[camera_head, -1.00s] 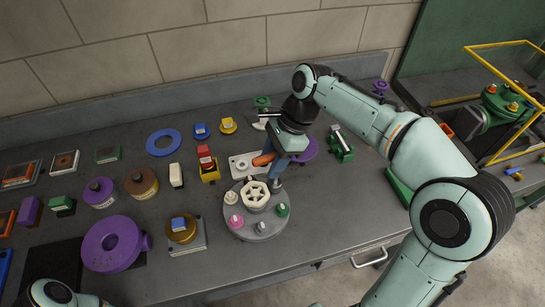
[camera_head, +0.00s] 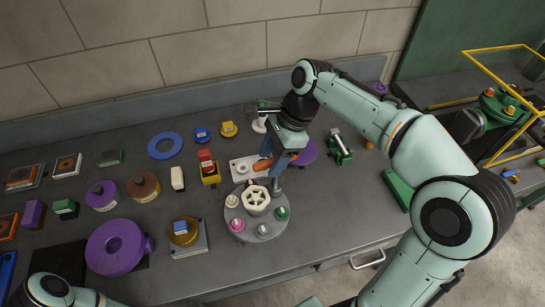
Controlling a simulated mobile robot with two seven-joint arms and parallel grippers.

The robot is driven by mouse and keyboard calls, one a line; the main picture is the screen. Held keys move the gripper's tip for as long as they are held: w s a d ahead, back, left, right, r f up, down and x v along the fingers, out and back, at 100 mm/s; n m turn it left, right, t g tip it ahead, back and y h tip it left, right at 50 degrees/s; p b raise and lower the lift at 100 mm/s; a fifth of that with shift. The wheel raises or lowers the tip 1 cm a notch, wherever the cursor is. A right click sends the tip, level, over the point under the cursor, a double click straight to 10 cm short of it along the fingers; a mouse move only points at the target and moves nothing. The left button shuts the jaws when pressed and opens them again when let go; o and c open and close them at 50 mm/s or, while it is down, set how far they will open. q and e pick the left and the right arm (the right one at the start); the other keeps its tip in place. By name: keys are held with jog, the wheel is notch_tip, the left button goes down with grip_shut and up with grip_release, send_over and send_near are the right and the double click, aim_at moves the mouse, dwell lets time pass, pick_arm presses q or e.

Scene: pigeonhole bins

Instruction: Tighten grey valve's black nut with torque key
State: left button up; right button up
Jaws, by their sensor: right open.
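The grey valve (camera_head: 247,235) is a round grey plate with a cream handwheel (camera_head: 256,197) and several coloured nuts, including a pink one (camera_head: 237,224) and a green one (camera_head: 282,213). The torque key (camera_head: 264,165) has an orange handle and a grey shaft that reaches down at the plate's back right. The black nut cannot be clearly made out; the shaft's lower end may cover it. My right gripper (camera_head: 274,160) is open above the plate's back edge, its blue fingers close around the orange handle. My left gripper is out of view; part of my left arm shows at bottom left.
A purple disc (camera_head: 306,153) and a green vise-like part (camera_head: 340,150) are to the right. Bare table lies in front of the valve.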

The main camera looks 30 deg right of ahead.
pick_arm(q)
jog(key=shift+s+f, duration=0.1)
pick_arm(e)
jog(key=shift+s+f, duration=0.1)
jog(key=shift+s, duration=0.1)
jog(key=shift+s+n, duration=0.15)
jog(key=shift+n, duration=0.15)
jog(key=shift+w, duration=0.35)
jog(key=shift+s+f, duration=0.25)
jog(key=shift+f, duration=0.3)
jog(key=shift+f+b, duration=0.4)
jog(key=shift+f, duration=0.25)
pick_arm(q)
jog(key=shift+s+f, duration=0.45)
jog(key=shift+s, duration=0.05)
